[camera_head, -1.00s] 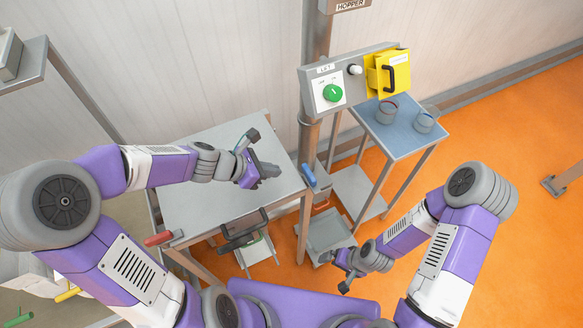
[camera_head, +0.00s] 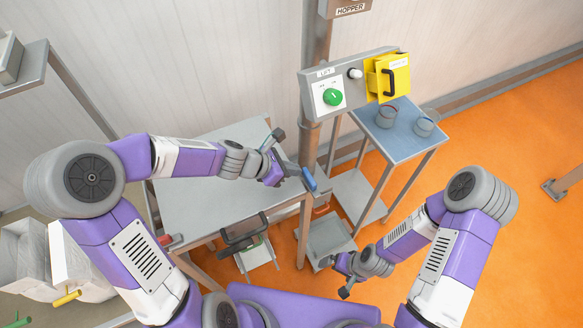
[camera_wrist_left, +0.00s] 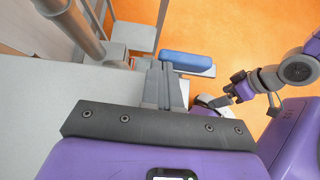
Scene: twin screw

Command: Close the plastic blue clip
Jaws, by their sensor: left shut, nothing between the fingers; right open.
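The blue clip (camera_head: 309,179) is at the right edge of the grey metal table, beside the post. In the left wrist view the blue clip (camera_wrist_left: 187,61) lies just beyond the fingertips, slightly to the right, on a grey metal strip. My left gripper (camera_head: 294,171) is shut and empty, with its fingertips close to the clip; I cannot tell if they touch it. It also shows in the left wrist view (camera_wrist_left: 164,68). My right gripper (camera_head: 336,277) is open and empty, low over the floor, well away from the clip.
The grey table (camera_head: 195,210) has a clear top under my left arm. A post carries a control panel (camera_head: 333,96) with a green knob and a yellow box (camera_head: 388,77). A small side table (camera_head: 401,133) holds two cups. A red handle (camera_head: 165,239) is at the table's left front corner.

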